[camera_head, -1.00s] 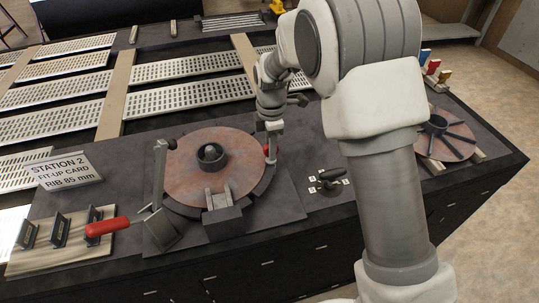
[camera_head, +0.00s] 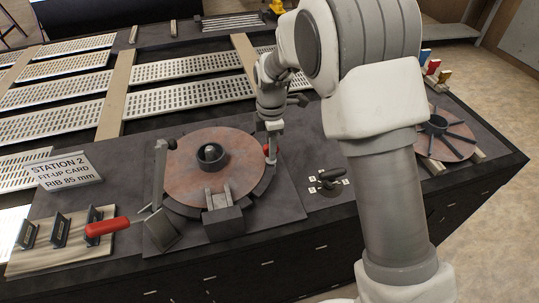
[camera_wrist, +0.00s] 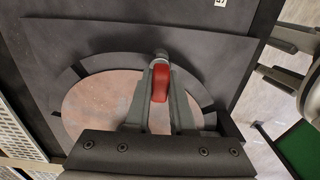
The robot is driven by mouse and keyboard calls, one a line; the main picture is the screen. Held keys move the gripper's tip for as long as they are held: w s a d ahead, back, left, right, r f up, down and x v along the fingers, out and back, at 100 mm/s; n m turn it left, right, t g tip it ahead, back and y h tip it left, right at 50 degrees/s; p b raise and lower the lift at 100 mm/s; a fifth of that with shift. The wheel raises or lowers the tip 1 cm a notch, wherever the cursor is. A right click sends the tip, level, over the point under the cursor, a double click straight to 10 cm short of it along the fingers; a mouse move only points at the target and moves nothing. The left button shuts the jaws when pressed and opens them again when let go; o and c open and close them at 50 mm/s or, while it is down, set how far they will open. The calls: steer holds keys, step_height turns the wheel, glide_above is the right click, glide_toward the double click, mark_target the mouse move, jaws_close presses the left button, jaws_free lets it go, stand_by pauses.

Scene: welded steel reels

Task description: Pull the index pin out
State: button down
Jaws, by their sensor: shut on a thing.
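The index pin shows as a red knob (camera_head: 267,149) at the right rim of the round, rust-coloured reel disc (camera_head: 195,172). In the wrist view the red knob (camera_wrist: 160,82) lies between the two fingers of my gripper (camera_wrist: 160,72), which is shut on it. A short grey cylindrical end shows just beyond the knob. In the head view my gripper (camera_head: 273,135) points down over the right edge of the disc. How far the pin sits in its hole is hidden.
A black-handled lever (camera_head: 328,182) on a marked plate is to the right, and a second reel (camera_head: 443,138) lies farther right.

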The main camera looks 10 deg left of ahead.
steer(key=shift+r+p, duration=0.4)
steer(key=shift+r, duration=0.3)
stand_by(0.3)
step_height(320, 180, up, 11)
steer(key=p, duration=0.7)
stand_by(1.1)
